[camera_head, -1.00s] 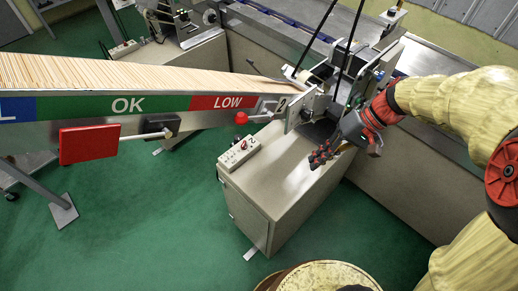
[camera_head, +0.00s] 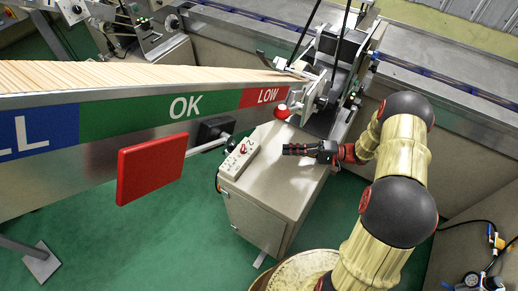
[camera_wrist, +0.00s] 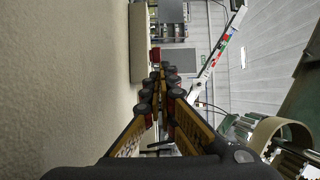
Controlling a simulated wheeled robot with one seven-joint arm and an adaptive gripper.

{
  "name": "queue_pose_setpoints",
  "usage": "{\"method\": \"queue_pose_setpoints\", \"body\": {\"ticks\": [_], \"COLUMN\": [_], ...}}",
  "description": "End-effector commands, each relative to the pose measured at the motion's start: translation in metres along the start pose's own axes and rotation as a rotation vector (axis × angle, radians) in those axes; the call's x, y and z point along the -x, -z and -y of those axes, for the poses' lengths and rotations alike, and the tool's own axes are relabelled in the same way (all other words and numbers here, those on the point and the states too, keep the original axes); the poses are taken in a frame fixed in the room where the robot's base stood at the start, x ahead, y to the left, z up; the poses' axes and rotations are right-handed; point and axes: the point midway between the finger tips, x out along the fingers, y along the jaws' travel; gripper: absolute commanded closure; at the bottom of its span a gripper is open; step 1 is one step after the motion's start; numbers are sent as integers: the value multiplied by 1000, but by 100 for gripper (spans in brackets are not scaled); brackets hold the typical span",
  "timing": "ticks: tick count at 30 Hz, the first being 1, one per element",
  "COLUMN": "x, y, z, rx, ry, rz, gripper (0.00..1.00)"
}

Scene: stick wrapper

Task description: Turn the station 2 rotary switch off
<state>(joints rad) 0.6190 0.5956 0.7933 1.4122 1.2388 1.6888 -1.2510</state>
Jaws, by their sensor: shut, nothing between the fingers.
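The beige switch box (camera_head: 236,163) sits on the near left part of the cabinet top, with a red rotary switch (camera_head: 244,147) and small buttons on its upper face. In the wrist view the box (camera_wrist: 138,45) stands beyond the fingertips, with the red knob (camera_wrist: 155,54) at its side. The knob's exact setting is too small to read. My gripper (camera_head: 286,150) is shut and empty, low over the cabinet top. It points left toward the box, with a gap between the fingertips (camera_wrist: 164,72) and the knob.
The cabinet (camera_head: 268,205) carries the box and a machine (camera_head: 335,70) at its back. A long stick-filled chute (camera_head: 120,100) with an OK/LOW label and a red panel (camera_head: 151,168) hangs over the left. A red ball (camera_head: 282,112) is near the chute's end. Green floor lies below.

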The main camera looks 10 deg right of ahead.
Motion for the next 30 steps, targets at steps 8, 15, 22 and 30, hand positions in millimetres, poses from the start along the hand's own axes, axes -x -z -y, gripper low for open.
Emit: {"method": "queue_pose_setpoints", "body": {"ticks": [8,15,22,30], "x": [-48,-94,-125,-135], "y": [-2,-2,-2,-2], "z": [-1,-1,-1,0], "rx": [-1,-1,-1,-1], "ry": [-2,-3,-3,-3], "rz": [7,8,6,4], "gripper": [100,100,100,100]}}
